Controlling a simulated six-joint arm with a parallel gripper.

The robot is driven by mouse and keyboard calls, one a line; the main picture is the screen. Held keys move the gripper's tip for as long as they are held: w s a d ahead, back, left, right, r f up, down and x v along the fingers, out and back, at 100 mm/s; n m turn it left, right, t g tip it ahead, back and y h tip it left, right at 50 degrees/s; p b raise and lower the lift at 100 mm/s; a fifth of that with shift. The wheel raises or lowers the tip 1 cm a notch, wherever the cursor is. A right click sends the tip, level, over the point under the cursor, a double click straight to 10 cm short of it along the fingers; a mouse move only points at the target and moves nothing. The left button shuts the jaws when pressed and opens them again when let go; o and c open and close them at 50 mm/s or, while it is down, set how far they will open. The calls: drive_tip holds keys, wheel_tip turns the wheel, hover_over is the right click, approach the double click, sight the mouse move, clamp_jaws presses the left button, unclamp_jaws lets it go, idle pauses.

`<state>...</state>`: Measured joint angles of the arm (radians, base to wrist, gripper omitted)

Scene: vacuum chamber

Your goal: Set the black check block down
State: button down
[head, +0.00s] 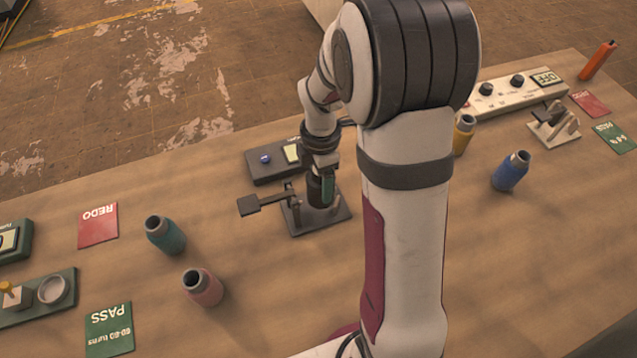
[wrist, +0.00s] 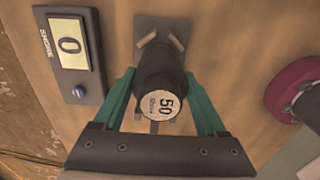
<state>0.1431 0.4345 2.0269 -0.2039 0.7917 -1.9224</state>
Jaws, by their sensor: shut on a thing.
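The black check block (wrist: 160,75) is a short black cylinder, its pale round top marked 50 and facing the wrist camera. My gripper (wrist: 160,103) has its teal fingers on both sides of it, shut on it. In the head view my gripper (head: 322,188) points down over the dark test stand (head: 333,216), with the block (head: 313,190) partly hidden by a finger. The stand's plate (wrist: 149,24) shows beyond the block in the wrist view, with two angled grey pieces. I cannot tell whether the block touches the plate.
A dark Shore readout (head: 263,168) showing 0 stands behind the stand. A black lever paddle (head: 249,205) sticks out left. Teal (head: 166,236) and pink (head: 203,289) bottles stand left; a blue bottle (head: 510,171) and a yellow bottle (head: 464,137) stand right. Bare table lies between.

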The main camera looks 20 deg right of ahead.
sight(319, 185)
drive_tip(key=shift+f, duration=2.05)
drive_tip(key=shift+f, duration=0.1)
unclamp_jaws()
wheel_tip(319, 185, up, 11)
drive_tip(key=shift+w+r, duration=0.1)
drive_tip(key=shift+r, duration=0.05)
drive_tip(key=shift+s+a+r+m, duration=0.25)
drive_tip(key=shift+s+r+m, duration=0.25)
drive_tip(key=shift+r, duration=0.1)
drive_tip(key=shift+s+a+r+m, duration=0.25)
drive_tip(key=shift+s+r+m, duration=0.2)
drive_tip(key=shift+r+m, duration=0.1)
drive_tip(key=s+a+r+m+y, duration=0.1)
drive_tip(key=s+a+m, duration=0.2)
drive_tip(key=s+m, duration=0.7)
drive_tip(key=s+a+r+m, duration=0.2)
drive_tip(key=s+a+m, duration=0.2)
drive_tip(key=s+m, duration=0.6)
drive_tip(key=shift+s+a+m+y, duration=0.25)
drive_tip(key=shift+m+y, duration=0.15)
drive_tip(key=shift+m, duration=0.35)
